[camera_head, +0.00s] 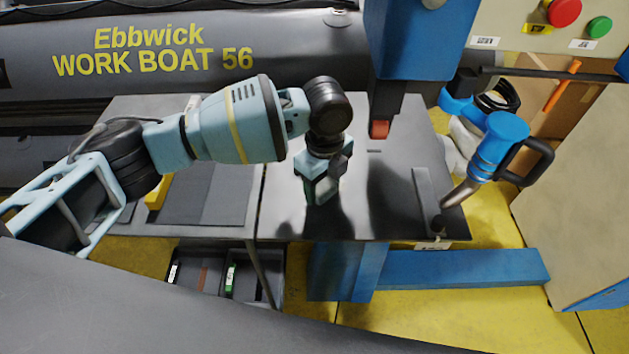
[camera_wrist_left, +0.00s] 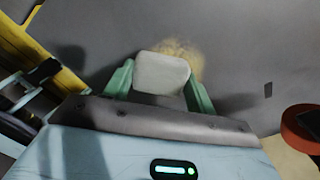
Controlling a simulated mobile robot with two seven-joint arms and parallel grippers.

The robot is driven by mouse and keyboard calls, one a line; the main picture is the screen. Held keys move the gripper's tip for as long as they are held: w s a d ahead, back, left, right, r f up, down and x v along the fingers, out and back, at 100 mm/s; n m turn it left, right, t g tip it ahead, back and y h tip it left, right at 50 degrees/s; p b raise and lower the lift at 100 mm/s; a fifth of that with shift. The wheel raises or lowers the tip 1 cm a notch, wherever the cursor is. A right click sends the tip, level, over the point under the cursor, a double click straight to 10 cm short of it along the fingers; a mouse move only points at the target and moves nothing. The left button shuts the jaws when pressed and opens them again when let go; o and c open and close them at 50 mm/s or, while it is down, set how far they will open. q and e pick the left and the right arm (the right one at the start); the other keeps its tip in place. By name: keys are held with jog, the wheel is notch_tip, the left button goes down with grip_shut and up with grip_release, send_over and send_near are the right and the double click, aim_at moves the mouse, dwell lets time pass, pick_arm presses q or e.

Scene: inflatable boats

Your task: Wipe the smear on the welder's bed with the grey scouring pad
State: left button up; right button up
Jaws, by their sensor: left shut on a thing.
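My left gripper (camera_head: 320,190) points down over the welder's dark grey bed (camera_head: 390,200), left of the welder's head. In the left wrist view its two green fingers are shut on the pale grey scouring pad (camera_wrist_left: 161,75). The smear (camera_wrist_left: 190,56) is a yellowish, speckled patch on the bed, just beyond the pad and partly hidden by it. I cannot tell whether the pad touches the bed. In the head view I cannot make out the smear, and the gripper hides most of the pad. My right gripper is in neither view.
The welder's blue head (camera_head: 415,40) with a red tip (camera_head: 379,129) hangs close to the right of my gripper. A blue hot-air tool (camera_head: 497,145) stands at the bed's right edge. A side table (camera_head: 215,205) adjoins on the left. A grey boat (camera_head: 290,45) lies behind.

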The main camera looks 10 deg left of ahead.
aim_at(348, 194)
pick_arm(q)
jog(key=shift+w+d, duration=0.15)
jog(key=shift+d, duration=0.65)
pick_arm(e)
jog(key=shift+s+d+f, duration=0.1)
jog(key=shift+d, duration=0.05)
pick_arm(q)
jog(key=shift+d, duration=0.1)
jog(key=shift+w+d+f+b, duration=0.1)
jog(key=shift+w+d+b, duration=0.1)
jog(key=shift+d, duration=0.65)
jog(key=shift+w+d+f+b, duration=0.1)
jog(key=shift+w+d, duration=0.05)
jog(key=shift+d, duration=0.7)
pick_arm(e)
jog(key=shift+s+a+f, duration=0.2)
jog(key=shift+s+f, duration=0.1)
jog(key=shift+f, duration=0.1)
pick_arm(q)
jog(key=shift+r, duration=0.15)
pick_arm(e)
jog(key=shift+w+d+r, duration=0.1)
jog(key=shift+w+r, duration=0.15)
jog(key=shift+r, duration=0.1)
